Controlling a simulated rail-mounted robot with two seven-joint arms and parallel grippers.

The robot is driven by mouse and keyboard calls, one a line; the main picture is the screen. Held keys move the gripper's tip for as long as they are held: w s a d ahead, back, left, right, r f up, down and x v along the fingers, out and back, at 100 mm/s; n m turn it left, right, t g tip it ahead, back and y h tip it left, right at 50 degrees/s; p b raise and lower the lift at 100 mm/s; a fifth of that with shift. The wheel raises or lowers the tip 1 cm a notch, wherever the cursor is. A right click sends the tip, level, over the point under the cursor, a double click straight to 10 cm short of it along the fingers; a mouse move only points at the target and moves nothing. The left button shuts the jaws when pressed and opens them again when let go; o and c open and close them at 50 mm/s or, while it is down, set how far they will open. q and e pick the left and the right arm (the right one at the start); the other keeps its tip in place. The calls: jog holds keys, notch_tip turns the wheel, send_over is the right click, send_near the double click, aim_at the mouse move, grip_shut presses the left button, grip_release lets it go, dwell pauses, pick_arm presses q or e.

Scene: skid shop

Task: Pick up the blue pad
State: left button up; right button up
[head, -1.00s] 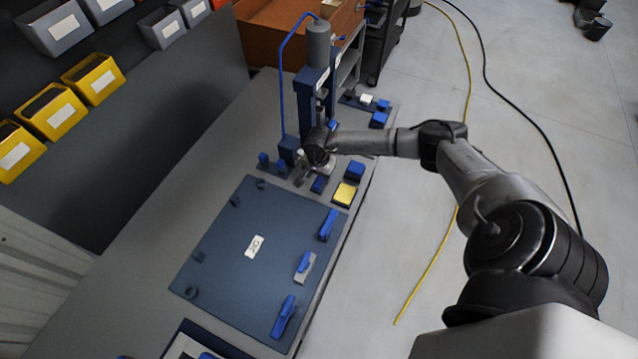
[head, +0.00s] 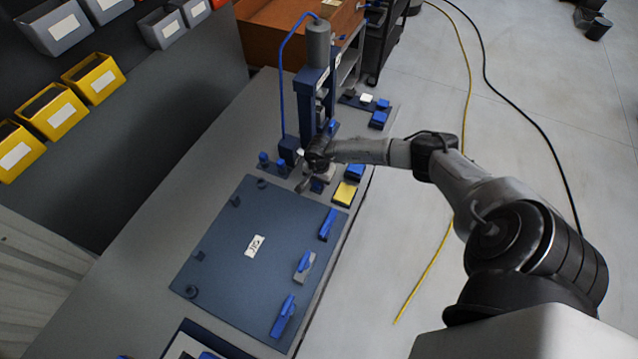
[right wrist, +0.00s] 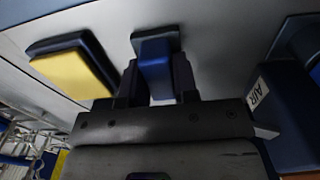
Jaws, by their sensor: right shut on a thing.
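The blue pad (right wrist: 155,62) shows in the right wrist view between the two fingers of my right gripper (right wrist: 158,85), with a dark block at its far end. The gripper is shut on it. In the head view my right gripper (head: 314,172) is low over the bench beside the foot of the blue press, and it hides most of what it holds. I cannot tell whether the pad is clear of the bench. My left gripper is not in view.
A yellow pad (head: 345,194) on a dark base lies close by, also in the wrist view (right wrist: 73,74). The blue press (head: 308,100) stands just behind the gripper. A large dark plate (head: 225,250) with blue clamps lies in front.

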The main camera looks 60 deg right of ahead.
jog(key=c, duration=0.3)
jog(key=shift+r, duration=0.45)
jog(key=r, duration=0.3)
jog(key=shift+s+d+r, duration=0.15)
jog(key=shift+s+r, duration=0.2)
jog(key=shift+s, duration=0.05)
jog(key=s+d+r, duration=0.1)
jog(key=s+r, duration=0.5)
jog(key=s, duration=0.4)
jog(key=shift+s+d+r, duration=0.2)
jog(key=shift+s+d, duration=0.15)
jog(key=shift+d, duration=0.05)
